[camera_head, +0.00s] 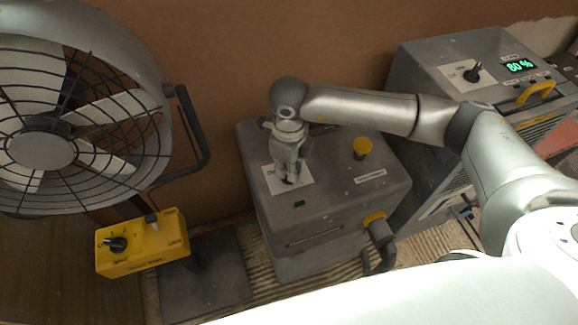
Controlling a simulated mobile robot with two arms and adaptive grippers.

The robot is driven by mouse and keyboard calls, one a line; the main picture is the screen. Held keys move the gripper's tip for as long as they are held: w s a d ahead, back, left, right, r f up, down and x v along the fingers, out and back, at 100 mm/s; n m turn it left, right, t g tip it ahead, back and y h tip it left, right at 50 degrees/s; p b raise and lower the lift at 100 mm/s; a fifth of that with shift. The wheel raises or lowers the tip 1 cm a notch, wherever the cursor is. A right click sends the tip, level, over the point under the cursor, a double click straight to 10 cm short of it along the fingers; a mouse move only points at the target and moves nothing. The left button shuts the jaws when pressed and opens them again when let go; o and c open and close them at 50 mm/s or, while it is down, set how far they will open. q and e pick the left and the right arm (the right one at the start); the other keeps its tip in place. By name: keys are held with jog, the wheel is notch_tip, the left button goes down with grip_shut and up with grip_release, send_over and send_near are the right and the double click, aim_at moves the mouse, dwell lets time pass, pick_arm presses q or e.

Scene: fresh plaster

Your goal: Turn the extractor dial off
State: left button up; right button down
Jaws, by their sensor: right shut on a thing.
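The extractor is the grey box (335,212) in the middle, with a white label plate (303,174) on its top. My right gripper (289,178) reaches down onto that plate from above. It is shut on the small dark dial (289,182) there. The fingers hide most of the dial and part of the plate's lettering, so I cannot tell its setting. My left gripper is not in view.
A yellow knob (362,147) stands on the same box. At left is a large fan (45,150) with a yellow control box (143,243) and its own dial.

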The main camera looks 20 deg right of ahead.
jog(key=c, duration=1.5)
grip_release()
jog(key=shift+o, duration=0.2)
jog(key=shift+r, duration=0.15)
notch_tip(320, 180, up, 12)
jog(key=shift+f, duration=0.2)
